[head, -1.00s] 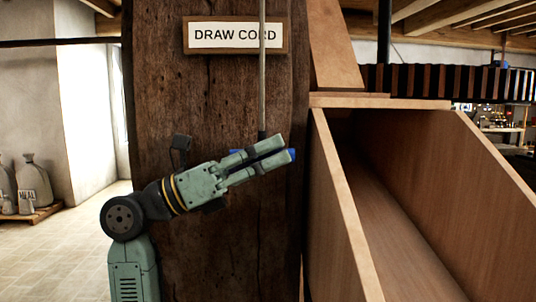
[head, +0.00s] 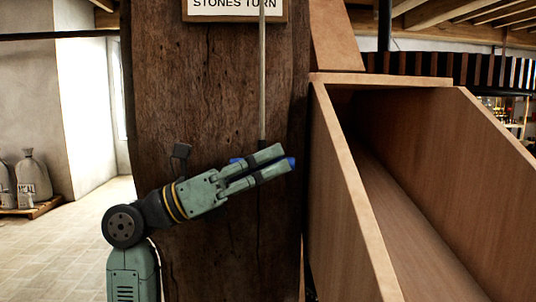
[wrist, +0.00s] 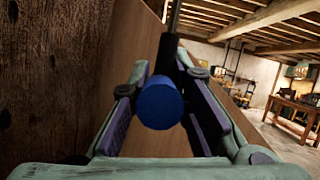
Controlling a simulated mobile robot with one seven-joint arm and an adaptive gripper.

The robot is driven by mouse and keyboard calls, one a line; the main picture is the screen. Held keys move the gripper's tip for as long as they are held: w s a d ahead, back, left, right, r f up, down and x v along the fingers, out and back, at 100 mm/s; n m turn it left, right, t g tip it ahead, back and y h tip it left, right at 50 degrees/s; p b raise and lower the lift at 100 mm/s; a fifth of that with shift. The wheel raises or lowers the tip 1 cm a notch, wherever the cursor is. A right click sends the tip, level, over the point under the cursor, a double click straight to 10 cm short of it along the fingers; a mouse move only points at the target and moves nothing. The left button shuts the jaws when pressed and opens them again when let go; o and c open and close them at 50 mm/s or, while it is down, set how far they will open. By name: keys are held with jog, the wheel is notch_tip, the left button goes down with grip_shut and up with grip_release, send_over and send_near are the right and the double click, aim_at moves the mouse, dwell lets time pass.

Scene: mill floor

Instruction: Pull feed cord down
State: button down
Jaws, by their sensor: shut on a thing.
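The feed cord (head: 263,80) hangs straight down in front of the wooden post, with a dark lower end. Its blue handle (head: 291,163) sticks out a little at both sides of my gripper (head: 270,164). My gripper is shut on this handle, with the fingers pointing right and slightly up. In the wrist view, the round blue end of the handle (wrist: 160,103) sits between the two finger pads, and the dark cord end rises behind it. The middle of the handle is hidden by the fingers. A sign (head: 235,5) reading "STONES TURN" is cut off at the top.
The thick wooden post (head: 160,110) stands close behind my arm. A wooden chute (head: 345,190) stands close to the right of my gripper. Open tiled floor (head: 60,255) is at left.

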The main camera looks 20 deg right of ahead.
jog(key=shift+f, duration=0.75)
jog(key=shift+r, duration=0.1)
jog(key=c, duration=1.5)
grip_release()
jog(key=shift+a, duration=0.1)
jog(key=v, duration=1.2)
